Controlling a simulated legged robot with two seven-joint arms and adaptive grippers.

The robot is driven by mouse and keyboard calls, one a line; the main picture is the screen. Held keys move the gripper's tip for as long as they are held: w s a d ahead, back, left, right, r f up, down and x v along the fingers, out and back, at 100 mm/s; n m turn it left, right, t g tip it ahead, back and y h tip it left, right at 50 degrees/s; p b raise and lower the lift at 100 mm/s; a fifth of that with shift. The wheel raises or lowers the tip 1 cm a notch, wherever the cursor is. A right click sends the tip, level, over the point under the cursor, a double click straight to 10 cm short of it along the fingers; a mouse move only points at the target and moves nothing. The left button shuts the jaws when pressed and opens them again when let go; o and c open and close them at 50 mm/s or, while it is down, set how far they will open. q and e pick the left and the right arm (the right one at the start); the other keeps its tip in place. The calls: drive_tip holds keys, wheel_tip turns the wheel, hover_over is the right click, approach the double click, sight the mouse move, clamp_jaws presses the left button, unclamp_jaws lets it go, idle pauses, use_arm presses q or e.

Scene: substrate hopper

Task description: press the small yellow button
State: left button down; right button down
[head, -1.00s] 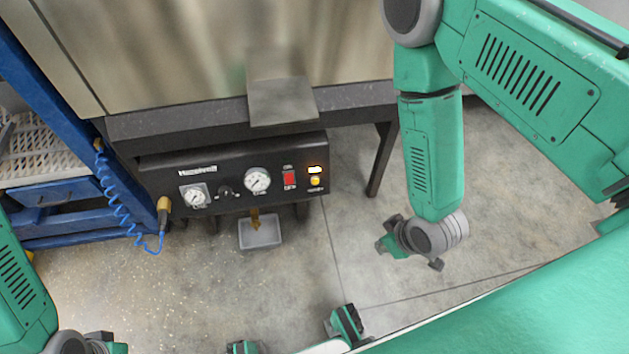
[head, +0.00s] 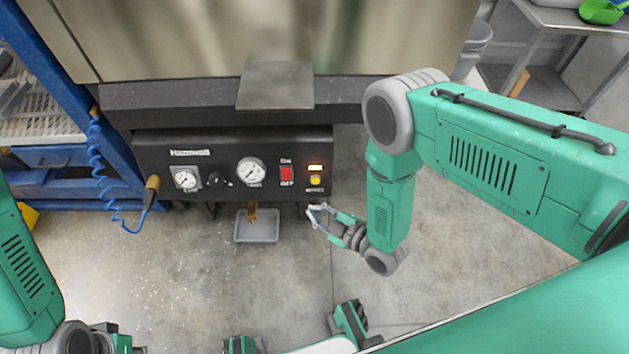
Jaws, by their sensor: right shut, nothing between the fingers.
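My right gripper (head: 317,212) is just below the panel's lower right edge in the picture, pointing left, shut and empty. It shows apart from the button, which is in plain sight. My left arm's wrist is at the bottom left, with part of my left gripper (head: 122,340) at the frame edge; its fingers cannot be made out.
A red switch (head: 287,174) is left of the button, with gauges (head: 251,171) further left. A metal plate (head: 275,86) juts out above the panel. A grey tray (head: 257,228) is below it. A blue coiled hose (head: 101,172) hangs at left.

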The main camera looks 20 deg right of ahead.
sight(315, 181)
drive_tip(key=w+d+f+b, duration=0.1)
drive_tip(key=w+b, duration=0.1)
drive_tip(key=w+d+f+b, duration=0.1)
drive_tip(key=w, duration=0.2)
drive_tip(key=w+d+f+b, duration=0.1)
drive_tip(key=w+b, duration=0.1)
drive_tip(key=w, duration=0.1)
drive_tip(key=shift+b, duration=0.35)
drive_tip(key=shift+a, duration=0.1)
idle(0.3)
idle(0.9)
drive_tip(key=shift+w, duration=0.35)
